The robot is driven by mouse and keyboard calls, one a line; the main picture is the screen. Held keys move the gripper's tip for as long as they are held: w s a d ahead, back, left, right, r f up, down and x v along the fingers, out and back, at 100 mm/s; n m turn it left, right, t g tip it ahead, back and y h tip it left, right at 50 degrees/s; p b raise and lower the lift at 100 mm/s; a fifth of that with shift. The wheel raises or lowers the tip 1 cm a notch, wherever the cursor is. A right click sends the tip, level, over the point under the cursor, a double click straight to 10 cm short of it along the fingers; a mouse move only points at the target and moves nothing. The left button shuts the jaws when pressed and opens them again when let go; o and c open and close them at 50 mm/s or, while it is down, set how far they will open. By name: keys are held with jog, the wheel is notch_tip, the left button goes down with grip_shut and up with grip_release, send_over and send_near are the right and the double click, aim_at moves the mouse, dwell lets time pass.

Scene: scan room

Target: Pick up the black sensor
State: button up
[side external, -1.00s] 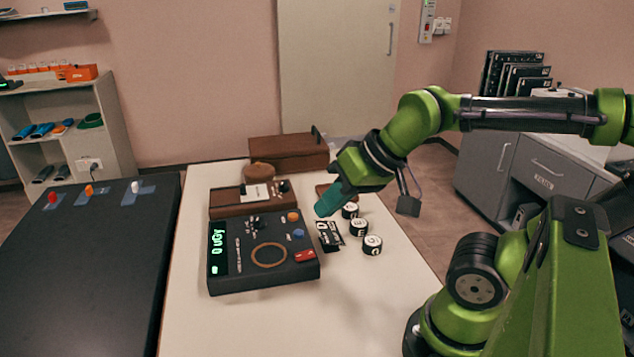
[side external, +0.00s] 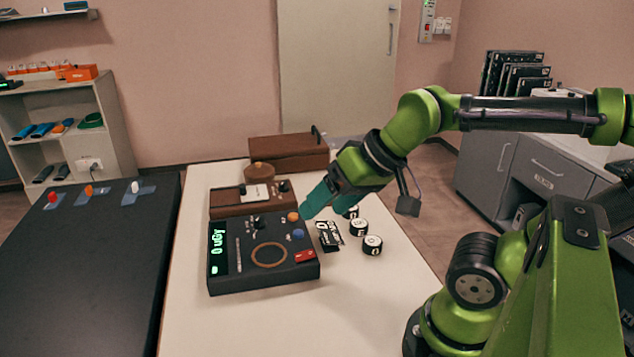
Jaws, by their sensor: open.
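My gripper (side external: 309,209) has teal fingers and is open. It hangs tilted down above the right back part of a black meter box, near its orange and blue knobs. A small black piece with white print (side external: 329,238) lies on the table right of the box, just below and right of the fingers. Several short black cylinders with white lettered tops, one of them clear in front (side external: 372,245), stand beside it; the fingers partly cover the back ones. I cannot tell for certain which of these is the black sensor. Nothing shows between the fingers.
The meter box (side external: 225,284) has a green display reading 0 uGy and a brown ring on top. Behind it are a brown case (side external: 226,205) and a larger brown box (side external: 290,152). A black bench (side external: 90,270) stands at left. The table's front (side external: 350,310) is clear.

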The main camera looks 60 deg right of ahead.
jog(key=shift+o, duration=0.5)
jog(key=shift+d, duration=0.1)
jog(key=m+g+h, duration=0.2)
jog(key=m+g, duration=0.5)
send_over(350, 211)
jog(key=d, duration=0.2)
jog(key=f, duration=1.8)
jog(key=shift+w+a, duration=0.15)
jog(key=shift+a, duration=0.1)
jog(key=shift+w+d+f, duration=0.15)
jog(key=shift+f, duration=1.2)
jog(key=shift+w+d+f, duration=0.15)
jog(key=shift+f, duration=1.2)
jog(key=shift+c, duration=0.5)
